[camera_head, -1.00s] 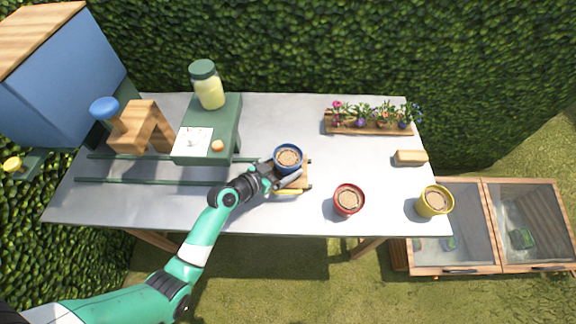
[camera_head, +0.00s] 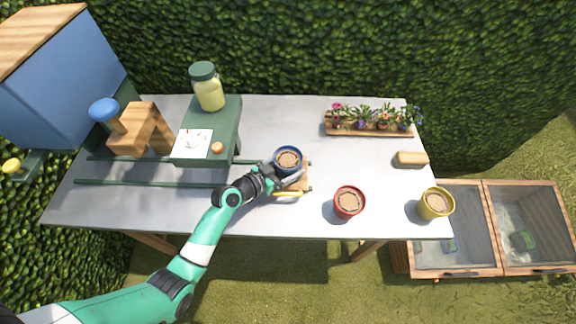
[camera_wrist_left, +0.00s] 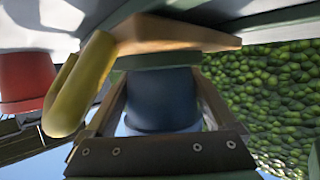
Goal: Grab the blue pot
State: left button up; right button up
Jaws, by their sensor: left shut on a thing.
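The blue pot (camera_head: 288,150) is filled with brown soil and stands upright at a small wooden board (camera_head: 304,176) near the middle of the table. My left gripper (camera_head: 284,172) reaches it from the front left and is shut on it. In the left wrist view the blue pot (camera_wrist_left: 160,100) fills the space between the two fingers (camera_wrist_left: 160,118). I cannot tell whether the pot's base touches the board. My right gripper is not in view.
A yellow handle (camera_head: 288,194) lies just in front of the gripper. A red pot (camera_head: 349,202) and a yellow pot (camera_head: 435,203) stand to the right. A flower tray (camera_head: 368,130) is at the back. A green stand (camera_head: 222,130) with a jar (camera_head: 208,88) is left.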

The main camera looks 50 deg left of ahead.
aim_at(288, 166)
pick_arm(q)
notch_tip(288, 166, up, 10)
jog(key=p, duration=0.4)
